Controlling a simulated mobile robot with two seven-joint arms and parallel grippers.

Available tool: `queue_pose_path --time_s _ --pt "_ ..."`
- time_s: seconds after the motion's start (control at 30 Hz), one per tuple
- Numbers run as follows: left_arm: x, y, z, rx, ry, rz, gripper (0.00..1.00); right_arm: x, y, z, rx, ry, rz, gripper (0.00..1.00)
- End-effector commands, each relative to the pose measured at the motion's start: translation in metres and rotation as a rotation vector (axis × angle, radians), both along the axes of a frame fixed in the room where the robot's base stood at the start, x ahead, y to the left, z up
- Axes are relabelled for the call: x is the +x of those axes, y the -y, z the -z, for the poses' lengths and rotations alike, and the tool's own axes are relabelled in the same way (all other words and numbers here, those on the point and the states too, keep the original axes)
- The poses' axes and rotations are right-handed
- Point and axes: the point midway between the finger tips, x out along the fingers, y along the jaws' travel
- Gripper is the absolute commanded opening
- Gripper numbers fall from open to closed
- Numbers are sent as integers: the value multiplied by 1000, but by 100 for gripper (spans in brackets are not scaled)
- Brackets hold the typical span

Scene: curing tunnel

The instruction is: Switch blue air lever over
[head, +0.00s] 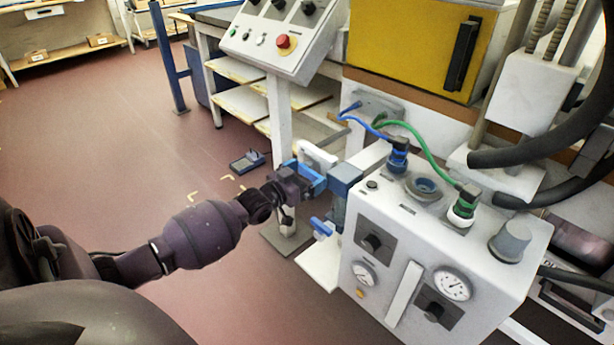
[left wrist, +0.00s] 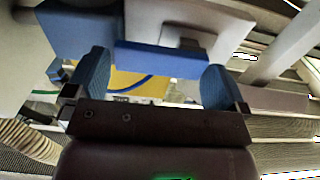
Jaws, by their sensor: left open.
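My left gripper (head: 312,178) is open at the left side of the white control box (head: 440,240). In the left wrist view its two blue-padded fingers stand apart (left wrist: 155,70). A blue bar (left wrist: 160,58), which looks like the air lever's handle, spans the gap at the fingertips. I cannot tell whether a finger touches it. In the head view a blue block (head: 345,178) of the lever assembly sits right beside the fingers; the gripper partly hides the handle. My right gripper is not in view.
Blue (head: 397,157) and green (head: 461,207) hose fittings stand on the box top, with hoses running back. A small blue knob (head: 321,228) is below the gripper. A sloped panel with a red button (head: 286,42) stands behind.

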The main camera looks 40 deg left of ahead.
Motion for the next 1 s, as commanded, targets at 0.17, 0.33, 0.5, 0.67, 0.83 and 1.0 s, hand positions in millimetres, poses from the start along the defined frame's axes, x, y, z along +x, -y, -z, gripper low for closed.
queue_pose_path --time_s 0.17,0.33,0.5,0.67,0.83,1.0 --pt "1 0 0 0 0 0 100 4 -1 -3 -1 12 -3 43" --pt "1 0 0 0 0 0 89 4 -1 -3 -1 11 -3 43" --pt "1 0 0 0 0 0 63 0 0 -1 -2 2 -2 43" --pt "1 0 0 0 0 0 47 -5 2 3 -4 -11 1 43" --pt "1 0 0 17 1 0 46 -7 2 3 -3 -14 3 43" --pt "1 0 1 77 7 -1 46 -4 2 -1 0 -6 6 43"
